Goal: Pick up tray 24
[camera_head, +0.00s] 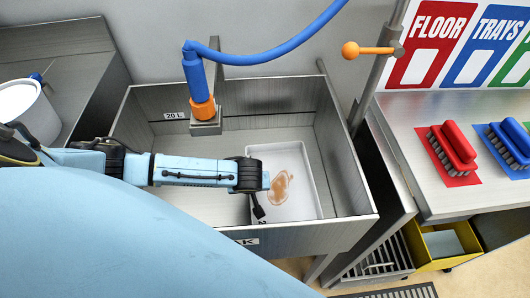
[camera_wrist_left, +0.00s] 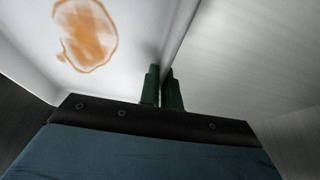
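Tray 24 is a white rectangular tray (camera_head: 300,205) inside the steel sink (camera_head: 150,200), toward its right side, with a brown stain on its floor. A dark mark that looks like a digit shows by its near left corner, partly hidden. My left gripper (camera_head: 258,212) points down at the tray's left wall. In the left wrist view its two green fingers (camera_wrist_left: 163,88) stand close together, one on each side of the tray's thin wall. They look closed on it. The stained tray floor (camera_wrist_left: 30,60) is left of them. My right gripper is not in view.
A blue hose with an orange nozzle (camera_head: 202,108) hangs over the sink's back edge. A post with an orange lever (camera_head: 370,49) stands at the back right. A white bucket (camera_head: 28,108) is at left; red (camera_head: 455,150) and blue brushes (camera_head: 508,145) are on the right counter.

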